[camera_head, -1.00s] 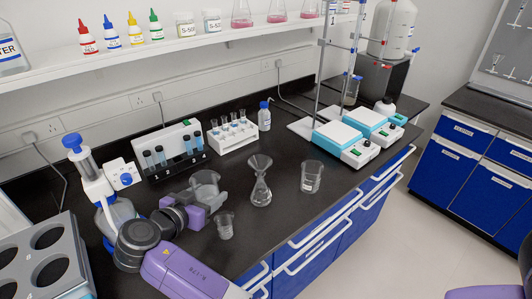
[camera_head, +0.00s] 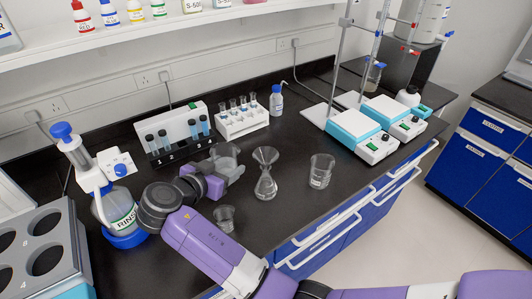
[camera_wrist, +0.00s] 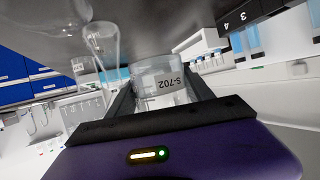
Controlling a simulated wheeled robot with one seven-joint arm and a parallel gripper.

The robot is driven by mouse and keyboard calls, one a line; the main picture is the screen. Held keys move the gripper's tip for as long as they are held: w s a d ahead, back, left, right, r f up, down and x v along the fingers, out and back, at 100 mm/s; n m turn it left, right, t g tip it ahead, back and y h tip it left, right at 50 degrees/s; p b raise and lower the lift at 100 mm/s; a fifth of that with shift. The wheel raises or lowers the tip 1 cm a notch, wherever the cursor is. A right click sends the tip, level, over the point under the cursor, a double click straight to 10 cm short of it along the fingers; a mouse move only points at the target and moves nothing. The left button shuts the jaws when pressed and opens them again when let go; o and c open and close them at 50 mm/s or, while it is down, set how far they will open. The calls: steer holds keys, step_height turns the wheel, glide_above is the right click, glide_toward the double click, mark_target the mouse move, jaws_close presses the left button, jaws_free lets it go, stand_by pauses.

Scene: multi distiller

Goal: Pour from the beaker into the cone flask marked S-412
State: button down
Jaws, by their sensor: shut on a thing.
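My gripper (camera_head: 224,168) is shut on a clear glass beaker (camera_head: 224,153). In the wrist view this beaker (camera_wrist: 158,72) sits between the fingers with the label "S-702", which reads upside down there. In the head view it appears roughly upright, left of a clear cone flask (camera_head: 265,188) with a glass funnel (camera_head: 265,156) in its neck. The beaker and flask are apart. No S-412 mark is readable on the flask. The flask and funnel also show at the upper left of the wrist view (camera_wrist: 104,45).
Another beaker (camera_head: 320,171) stands right of the flask; a small beaker (camera_head: 224,217) stands in front of my gripper. Behind are a black tube rack (camera_head: 180,152), a white tube rack (camera_head: 243,124) and a bottle (camera_head: 276,101). A blue-topped dispenser bottle (camera_head: 118,215) is at left; hot plates (camera_head: 356,131) at right.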

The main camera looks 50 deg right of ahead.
mark_target(233, 155)
steer(key=shift+s+d+r+m+t+y+p, duration=0.3)
steer(key=shift+m+y+p, duration=0.1)
steer(key=shift+y+p, duration=0.2)
steer(key=shift+s+d+r+m+t+y+p, duration=0.15)
steer(key=shift+d+m+t+y+p, duration=0.1)
steer(key=shift+m+y+p, duration=0.3)
steer(key=r+p, duration=0.1)
steer(key=r, duration=0.1)
steer(key=r+y+p, duration=0.1)
steer(key=shift+s+d+m+t+p, duration=0.25)
steer(key=shift+d+p, duration=0.05)
steer(key=shift+p, duration=0.05)
steer(key=shift+m+t+y, duration=0.4)
steer(key=shift+y, duration=0.15)
steer(key=r+p, duration=0.1)
steer(key=r, duration=0.1)
steer(key=r+p, duration=0.2)
steer(key=d+r+p, duration=0.1)
steer(key=r, duration=0.1)
steer(key=shift+s, duration=0.4)
steer(key=shift+f+m+y, duration=0.3)
steer(key=shift+y, duration=0.1)
steer(key=shift+s+f+t, duration=0.1)
steer(key=shift+t, duration=0.3)
steer(key=shift+f+m+t+y, duration=0.3)
steer(key=shift+f+m+y, duration=0.15)
steer(key=shift+f, duration=0.75)
steer(key=shift+f+y, duration=0.25)
steer(key=shift+f, duration=0.25)
